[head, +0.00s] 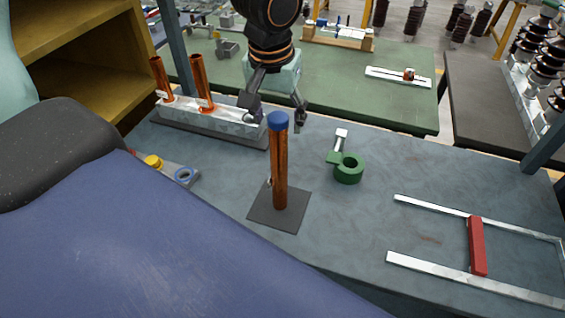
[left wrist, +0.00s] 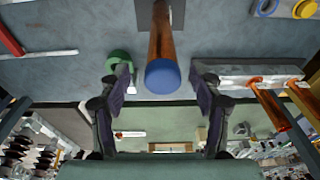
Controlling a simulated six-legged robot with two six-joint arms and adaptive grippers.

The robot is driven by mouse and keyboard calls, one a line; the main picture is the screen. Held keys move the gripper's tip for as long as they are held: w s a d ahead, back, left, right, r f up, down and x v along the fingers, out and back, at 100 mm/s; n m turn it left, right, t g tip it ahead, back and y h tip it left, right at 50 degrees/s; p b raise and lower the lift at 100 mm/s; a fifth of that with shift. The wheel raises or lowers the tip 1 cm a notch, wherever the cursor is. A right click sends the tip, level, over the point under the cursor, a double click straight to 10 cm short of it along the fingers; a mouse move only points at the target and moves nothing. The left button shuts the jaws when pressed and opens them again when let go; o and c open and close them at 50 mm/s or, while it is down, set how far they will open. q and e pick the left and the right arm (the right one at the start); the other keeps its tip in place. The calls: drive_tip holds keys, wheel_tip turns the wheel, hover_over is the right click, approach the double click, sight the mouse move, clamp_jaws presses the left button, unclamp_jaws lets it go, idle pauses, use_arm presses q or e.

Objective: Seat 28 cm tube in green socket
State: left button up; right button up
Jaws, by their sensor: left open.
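A copper-coloured tube (head: 280,170) with a blue cap stands upright on a dark square plate (head: 262,216). In the left wrist view the tube (left wrist: 161,38) shows with its blue cap towards me. The green socket (head: 348,170), a short ring with a side bracket, is on the bench right of the tube; part of it shows in the left wrist view (left wrist: 118,58). My left gripper (head: 275,112) is open, with its fingers apart by the tube's capped end. In the left wrist view the gripper (left wrist: 164,75) has one finger either side of the cap, without visible contact. My right gripper is out of view.
A metal block (head: 225,122) holding two copper tubes (head: 200,82) stands behind left. A metal rail frame with a red bar (head: 477,246) lies at right. Bench between socket and frame is clear.

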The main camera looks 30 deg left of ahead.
sight(283, 141)
use_arm(q)
drive_tip(key=shift+w, duration=0.15)
drive_tip(key=a+f, duration=0.1)
drive_tip(key=f, duration=0.2)
drive_tip(key=shift+a, duration=0.4)
drive_tip(key=shift+f, duration=0.4)
drive_tip(key=f, duration=0.1)
drive_tip(key=d+f, duration=0.1)
drive_tip(key=w+d+f, duration=0.1)
drive_tip(key=shift+f, duration=0.25)
drive_tip(key=shift+a+f, duration=0.2)
drive_tip(key=shift+f, duration=0.05)
drive_tip(key=shift+a+f, duration=0.1)
drive_tip(key=shift+a, duration=0.45)
drive_tip(key=shift+s+d, duration=0.1)
drive_tip(key=shift+d, duration=0.05)
drive_tip(key=shift+c, duration=1)
drive_tip(key=shift+d+r, duration=0.2)
drive_tip(key=shift+d, duration=0.25)
drive_tip(key=c, duration=0.3)
drive_tip(key=shift+a+f, duration=0.1)
drive_tip(key=c, duration=0.3)
drive_tip(key=shift+a, duration=0.35)
drive_tip(key=c, duration=0.3)
drive_tip(key=shift+d, duration=0.1)
clamp_jaws()
drive_tip(key=shift+d, duration=0.2)
